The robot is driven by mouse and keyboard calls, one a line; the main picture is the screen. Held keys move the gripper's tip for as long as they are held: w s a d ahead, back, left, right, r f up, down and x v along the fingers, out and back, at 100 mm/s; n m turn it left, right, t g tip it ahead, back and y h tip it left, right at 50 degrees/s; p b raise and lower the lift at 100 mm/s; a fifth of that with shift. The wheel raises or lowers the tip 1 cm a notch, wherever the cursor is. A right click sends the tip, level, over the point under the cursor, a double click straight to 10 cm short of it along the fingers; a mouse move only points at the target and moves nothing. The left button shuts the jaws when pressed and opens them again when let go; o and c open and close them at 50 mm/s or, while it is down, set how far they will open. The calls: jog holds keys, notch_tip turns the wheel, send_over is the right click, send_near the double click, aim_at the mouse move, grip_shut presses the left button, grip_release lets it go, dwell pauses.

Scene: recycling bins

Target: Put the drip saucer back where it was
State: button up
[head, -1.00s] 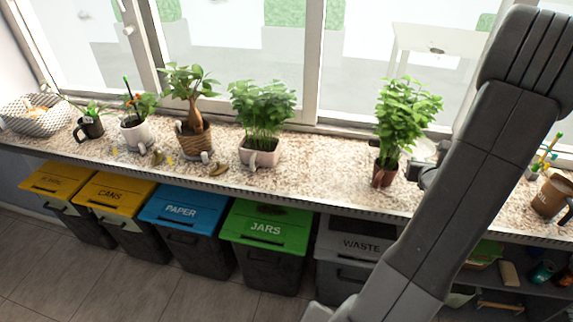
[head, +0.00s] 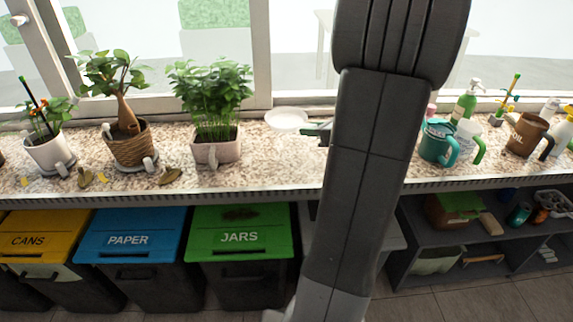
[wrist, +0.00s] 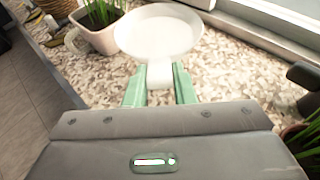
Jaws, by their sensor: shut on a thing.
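The drip saucer (head: 287,119) is a shallow white dish in the head view, above the speckled sill, right of the pink planter. In the wrist view the saucer (wrist: 158,33) is in front of the fingers, with a white tab running back between them. My gripper (wrist: 159,82) is shut on that tab with its green fingers. In the head view my gripper (head: 318,134) shows only partly beside my arm. The saucer looks roughly level and appears clear of the sill; the exact height is hard to tell.
A pink planter (head: 217,152) with a leafy plant stands left of the saucer. A plant in a dark reddish pot (wrist: 312,158) is close at right in the wrist view, hidden in the head view. A teal watering can (head: 437,146) stands right of my arm. Bare sill (head: 272,172) lies below the saucer.

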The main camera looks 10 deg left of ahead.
aim_at(310, 167)
notch_tip(310, 167, down, 10)
jog(key=shift+s+f+b, duration=0.1)
jog(key=shift+b, duration=1.1)
jog(key=shift+f, duration=0.2)
jog(key=o, duration=1)
jog(key=shift+c, duration=0.2)
jog(key=shift+r, duration=0.15)
jog(key=shift+r, duration=0.2)
jog(key=p+v, duration=0.1)
jog(key=v, duration=1.1)
jog(key=shift+d+f, duration=0.1)
